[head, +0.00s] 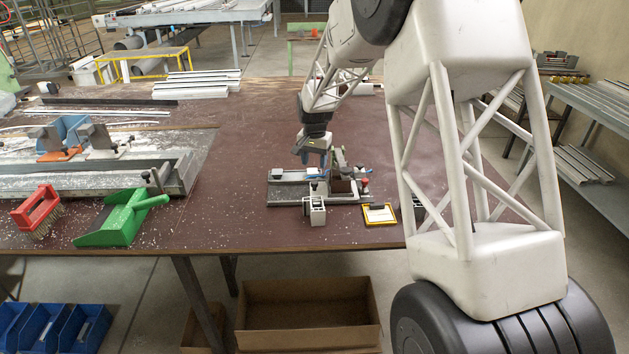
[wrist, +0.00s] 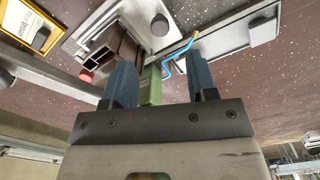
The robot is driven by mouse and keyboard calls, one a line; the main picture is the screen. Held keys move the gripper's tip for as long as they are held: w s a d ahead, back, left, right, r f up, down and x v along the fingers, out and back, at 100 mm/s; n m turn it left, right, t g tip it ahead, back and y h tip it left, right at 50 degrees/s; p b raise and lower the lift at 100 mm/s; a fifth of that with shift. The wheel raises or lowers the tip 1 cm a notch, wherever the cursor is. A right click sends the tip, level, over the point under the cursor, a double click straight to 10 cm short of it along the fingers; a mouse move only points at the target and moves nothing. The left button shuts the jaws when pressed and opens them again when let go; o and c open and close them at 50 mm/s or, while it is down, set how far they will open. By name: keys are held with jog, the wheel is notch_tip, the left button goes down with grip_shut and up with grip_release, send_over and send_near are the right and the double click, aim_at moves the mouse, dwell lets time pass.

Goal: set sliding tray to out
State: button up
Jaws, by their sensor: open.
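The small clamp fixture stands on the brown bench, below my gripper (head: 312,158). A flat grey tray-like plate (head: 288,176) with a block at its outer end extends from the fixture's left side. It shows at the upper right in the wrist view (wrist: 225,43); I cannot tell for certain that it is the sliding tray. My gripper is open, its two blue fingers (wrist: 160,75) apart. A green part (wrist: 151,86) shows between the fingers, and a bent blue rod (wrist: 180,52) lies just beyond; contact cannot be told. A brown hollow profile (wrist: 118,48) sits in the fixture.
A yellow-framed card (head: 380,213) lies right of the fixture, and a red knob (head: 365,182) stands at its right side. A green dustpan (head: 112,222) and red brush (head: 37,208) lie at the left. The bench between dustpan and fixture is mostly clear.

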aim_at(314, 182)
jog(key=shift+f, duration=0.15)
jog(key=shift+f, duration=3.8)
grip_shut()
